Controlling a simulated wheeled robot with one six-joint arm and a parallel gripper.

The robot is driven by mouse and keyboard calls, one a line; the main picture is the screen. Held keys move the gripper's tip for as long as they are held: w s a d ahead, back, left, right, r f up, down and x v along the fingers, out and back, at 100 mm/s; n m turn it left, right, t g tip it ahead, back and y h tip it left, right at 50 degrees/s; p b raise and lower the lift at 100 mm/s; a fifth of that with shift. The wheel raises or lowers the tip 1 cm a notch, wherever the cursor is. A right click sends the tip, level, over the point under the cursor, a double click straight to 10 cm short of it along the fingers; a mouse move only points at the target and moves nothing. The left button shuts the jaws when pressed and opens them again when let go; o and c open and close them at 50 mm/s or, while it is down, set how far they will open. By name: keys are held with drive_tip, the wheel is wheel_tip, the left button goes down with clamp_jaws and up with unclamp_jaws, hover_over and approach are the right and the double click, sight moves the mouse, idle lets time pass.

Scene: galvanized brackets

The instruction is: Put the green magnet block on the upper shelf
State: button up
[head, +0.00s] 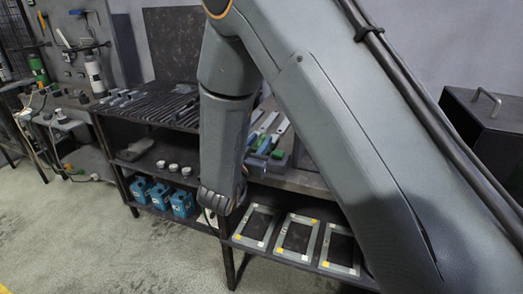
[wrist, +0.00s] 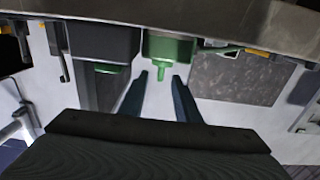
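In the wrist view a green block (wrist: 168,48) with a small green nub shows just beyond my gripper (wrist: 162,76). The two fingers are open, with a gap between them, and the block is beyond the fingertips, apart from them. In the head view small green parts (head: 277,154) show on the worktop beside my arm; my arm hides much of that area and the fingers. The rack at the left has an upper level (head: 150,106) holding dark strips, and a lower shelf (head: 135,170) with small round pale-topped items.
A dark block (wrist: 103,42) with a green part under it stands left of the green block in the wrist view. A speckled grey plate (wrist: 240,76) lies right. In the head view, blue boxes (head: 160,196) sit low, and metal frames (head: 298,236) fill a low shelf.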

sight(261, 139)
drive_tip(key=x, duration=0.2)
drive_tip(key=shift+w+d, duration=0.2)
drive_tip(key=shift+w, duration=0.1)
drive_tip(key=shift+w+p, duration=0.3)
drive_tip(key=shift+w, duration=0.15)
clamp_jaws()
idle(0.7)
